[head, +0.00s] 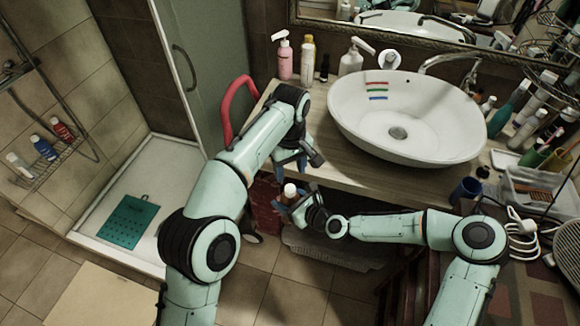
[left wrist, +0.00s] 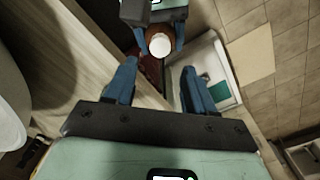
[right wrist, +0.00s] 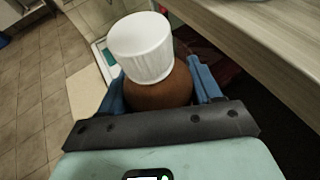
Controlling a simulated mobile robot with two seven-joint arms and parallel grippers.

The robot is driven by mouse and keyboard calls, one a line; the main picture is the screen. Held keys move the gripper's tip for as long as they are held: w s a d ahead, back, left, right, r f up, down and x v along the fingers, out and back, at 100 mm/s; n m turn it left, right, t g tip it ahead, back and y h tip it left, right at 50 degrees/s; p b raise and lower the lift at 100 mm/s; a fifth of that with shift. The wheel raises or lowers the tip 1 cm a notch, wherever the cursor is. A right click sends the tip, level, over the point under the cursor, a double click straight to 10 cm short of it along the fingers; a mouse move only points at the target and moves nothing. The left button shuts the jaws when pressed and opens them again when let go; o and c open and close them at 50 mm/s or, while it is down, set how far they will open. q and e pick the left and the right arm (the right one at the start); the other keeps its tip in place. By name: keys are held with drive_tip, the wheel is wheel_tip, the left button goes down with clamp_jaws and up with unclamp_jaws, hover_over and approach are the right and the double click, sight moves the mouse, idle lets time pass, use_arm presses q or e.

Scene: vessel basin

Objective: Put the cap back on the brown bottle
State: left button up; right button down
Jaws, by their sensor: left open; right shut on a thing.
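The brown bottle (right wrist: 160,93) is upright between the fingers of my right gripper (right wrist: 158,82), which is shut on it. The white cap (right wrist: 142,47) sits on the bottle's top and hides the neck; I cannot tell how tightly it is seated. The cap also shows in the head view (head: 290,190) and in the left wrist view (left wrist: 160,44). My left gripper (left wrist: 160,72) is open and empty, its fingers apart from the cap. In the head view, the left gripper (head: 289,163) is just above the cap.
The wooden counter (head: 310,145) with the white basin (head: 400,110) is beside the grippers. Several bottles and a pink pump bottle (head: 285,58) stand at its back. A red curved handle (head: 230,105) rises near my left arm. A shower tray (head: 165,180) lies to the left.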

sight(290, 188)
use_arm(q)
drive_tip(key=shift+f, duration=3.95)
clamp_jaws()
drive_tip(key=shift+m, duration=1.6)
drive_tip(key=shift+o, duration=0.4)
unclamp_jaws()
